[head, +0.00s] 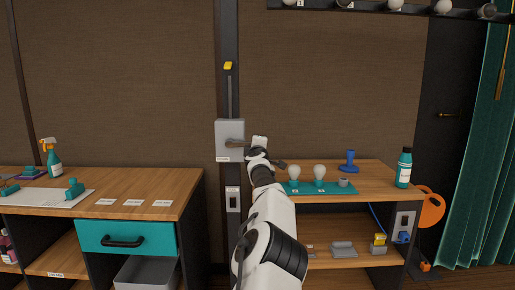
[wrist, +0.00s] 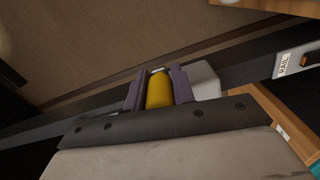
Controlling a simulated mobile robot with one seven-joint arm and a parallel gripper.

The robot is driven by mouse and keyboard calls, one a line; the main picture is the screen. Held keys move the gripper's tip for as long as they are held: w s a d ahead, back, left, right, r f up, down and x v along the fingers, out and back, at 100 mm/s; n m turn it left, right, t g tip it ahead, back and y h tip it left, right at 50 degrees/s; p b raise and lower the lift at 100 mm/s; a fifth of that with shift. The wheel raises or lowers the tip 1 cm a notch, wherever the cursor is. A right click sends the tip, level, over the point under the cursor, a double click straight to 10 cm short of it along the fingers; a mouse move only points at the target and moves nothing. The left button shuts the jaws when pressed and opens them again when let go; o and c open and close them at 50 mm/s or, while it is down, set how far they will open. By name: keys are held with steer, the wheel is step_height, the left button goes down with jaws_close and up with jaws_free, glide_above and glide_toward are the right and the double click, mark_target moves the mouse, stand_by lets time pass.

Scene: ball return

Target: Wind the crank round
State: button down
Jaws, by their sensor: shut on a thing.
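The crank's grey box (head: 230,140) is fixed to the dark upright post. Its dark crank arm (head: 236,143) points right, toward my gripper (head: 258,148). In the wrist view, the two fingers of my gripper (wrist: 160,90) are shut on the yellow crank handle (wrist: 159,92), one on each side of it. The grey box also shows just right of the fingers in the wrist view (wrist: 206,80). In the head view my gripper and wrist hide the handle.
A yellow marker (head: 228,66) sits at the top of a slot in the post. A switch plate (head: 232,199) is below the box. A left bench (head: 150,185) and a right shelf (head: 375,180) with bulbs (head: 319,172) flank the post.

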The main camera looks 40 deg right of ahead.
steer(key=shift+a, duration=0.1)
steer(key=c, duration=1.6)
jaws_free()
steer(key=o, duration=0.4)
steer(key=shift+s+a+r, duration=0.1)
steer(key=shift+a+r, duration=0.1)
steer(key=shift+r, duration=0.1)
steer(key=shift+o, duration=0.2)
steer(key=shift+d+f, duration=0.1)
steer(key=shift+f, duration=0.05)
steer(key=shift+s, duration=0.1)
